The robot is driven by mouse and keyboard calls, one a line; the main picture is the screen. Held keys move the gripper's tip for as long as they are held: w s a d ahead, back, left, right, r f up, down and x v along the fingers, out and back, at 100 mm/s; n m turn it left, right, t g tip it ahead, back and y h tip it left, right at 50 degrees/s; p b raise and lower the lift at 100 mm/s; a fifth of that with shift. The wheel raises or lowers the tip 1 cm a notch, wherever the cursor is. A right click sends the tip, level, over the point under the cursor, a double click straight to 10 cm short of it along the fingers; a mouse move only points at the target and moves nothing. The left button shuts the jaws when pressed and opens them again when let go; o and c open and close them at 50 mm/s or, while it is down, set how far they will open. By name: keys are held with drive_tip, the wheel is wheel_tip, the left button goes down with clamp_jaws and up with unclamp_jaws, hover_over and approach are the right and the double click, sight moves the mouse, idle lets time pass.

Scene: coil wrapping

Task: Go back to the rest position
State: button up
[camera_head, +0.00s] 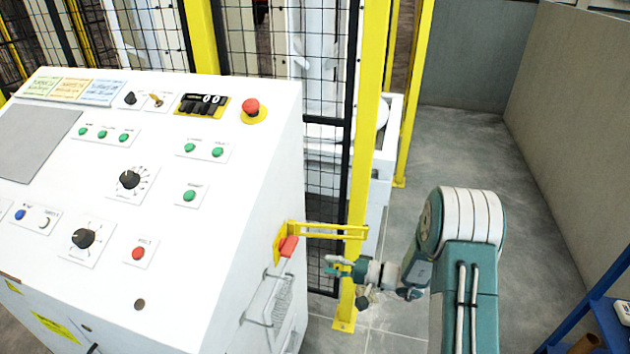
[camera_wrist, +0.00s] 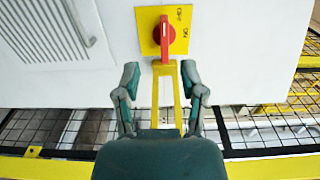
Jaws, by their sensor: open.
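My gripper (camera_head: 341,270) is open and empty beside the right side of the white control cabinet (camera_head: 225,235). In the wrist view, the fingers of my gripper (camera_wrist: 165,86) are spread apart, pointing toward a red rotary switch (camera_wrist: 164,34) on a yellow plate with ON and OFF lettering. The fingertips appear apart from the switch. In the head view, the red handle (camera_head: 288,247) shows at the cabinet's side, close to the yellow bracket (camera_head: 330,231). My teal arm reaches in from the lower right.
A yellow post (camera_head: 366,150) and black mesh fence (camera_head: 325,190) stand behind my gripper. A red emergency button (camera_head: 250,107) sits on the cabinet top. Grey floor (camera_head: 470,130) is open at the right, bounded by a grey wall (camera_head: 570,110). A blue frame (camera_head: 607,322) stands lower right.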

drive_tip(key=s+a+r+n+g+h, duration=0.35)
drive_tip(key=s+r+g+h, duration=0.3)
drive_tip(key=s+r, duration=0.65)
drive_tip(key=s+d+r+t+h, duration=0.3)
drive_tip(key=s+d+r+h, duration=0.1)
drive_tip(key=s, duration=0.3)
drive_tip(key=s+d+r+t+h, duration=0.3)
drive_tip(key=s+d+r+h, duration=0.2)
drive_tip(key=s+d+h, duration=0.1)
drive_tip(key=shift+s+d+r, duration=0.25)
drive_tip(key=shift+s+d, duration=0.05)
drive_tip(key=shift+s, duration=0.5)
drive_tip(key=shift+h, duration=0.25)
